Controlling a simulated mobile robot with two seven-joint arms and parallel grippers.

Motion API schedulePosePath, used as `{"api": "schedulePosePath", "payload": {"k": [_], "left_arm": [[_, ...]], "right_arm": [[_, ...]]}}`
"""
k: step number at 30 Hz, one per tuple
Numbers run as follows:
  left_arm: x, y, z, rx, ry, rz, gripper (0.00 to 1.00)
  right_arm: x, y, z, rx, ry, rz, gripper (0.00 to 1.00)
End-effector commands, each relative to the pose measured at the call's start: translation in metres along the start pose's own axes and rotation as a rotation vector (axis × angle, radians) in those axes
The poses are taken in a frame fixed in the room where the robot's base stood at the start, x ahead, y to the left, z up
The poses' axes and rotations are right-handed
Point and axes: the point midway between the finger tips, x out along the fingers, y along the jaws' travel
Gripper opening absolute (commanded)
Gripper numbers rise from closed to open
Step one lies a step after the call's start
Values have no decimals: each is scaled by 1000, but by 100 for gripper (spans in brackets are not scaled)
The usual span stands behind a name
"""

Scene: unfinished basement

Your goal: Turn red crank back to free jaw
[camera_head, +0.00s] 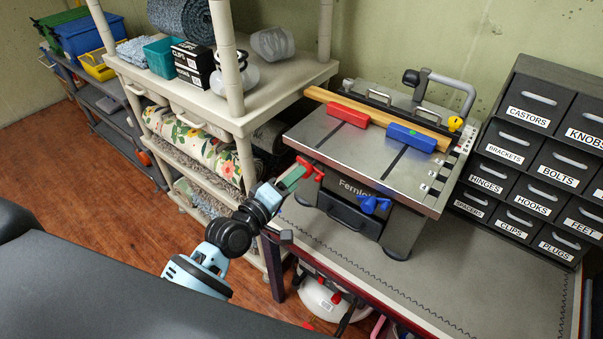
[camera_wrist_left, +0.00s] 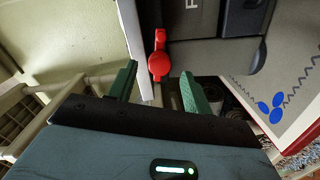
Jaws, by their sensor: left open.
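The red crank (camera_head: 310,169) sticks out from the front left of the grey Fernlo-marked bench machine (camera_head: 345,190). In the left wrist view the red crank (camera_wrist_left: 159,62) shows just beyond and between my green fingers, its arm near vertical. My left gripper (camera_head: 292,180) is open close in front of it; I see no clear contact. The red jaw block (camera_head: 348,116) sits on the machine's top against a wooden bar (camera_head: 378,111); whether it touches the bar is hard to tell. A blue jaw block (camera_head: 411,137) sits to its right. My right gripper is not in view.
A blue crank (camera_head: 372,204) is on the machine's front, right of the red one. Labelled drawers (camera_head: 540,150) stand at the right. A cream shelf unit (camera_head: 265,100) stands close at left. The grey bench mat (camera_head: 470,290) in front is clear.

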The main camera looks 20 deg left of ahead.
Motion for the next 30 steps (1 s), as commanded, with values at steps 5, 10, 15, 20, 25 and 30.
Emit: {"api": "schedulePosePath", "payload": {"k": [5, 10, 15, 20, 25, 30], "left_arm": [[-24, -1, 0, 0, 0, -2, 50], [-33, 0, 0, 0, 0, 1, 50], [-33, 1, 0, 0, 0, 2, 50], [-33, 1, 0, 0, 0, 2, 50], [-33, 1, 0, 1, 0, 1, 50], [-47, -25, 15, 81, -11, -61, 50]], "right_arm": [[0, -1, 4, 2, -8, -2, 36], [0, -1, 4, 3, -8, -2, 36], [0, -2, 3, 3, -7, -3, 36], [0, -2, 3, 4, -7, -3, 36], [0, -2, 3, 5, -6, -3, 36], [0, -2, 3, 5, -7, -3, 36]]}}
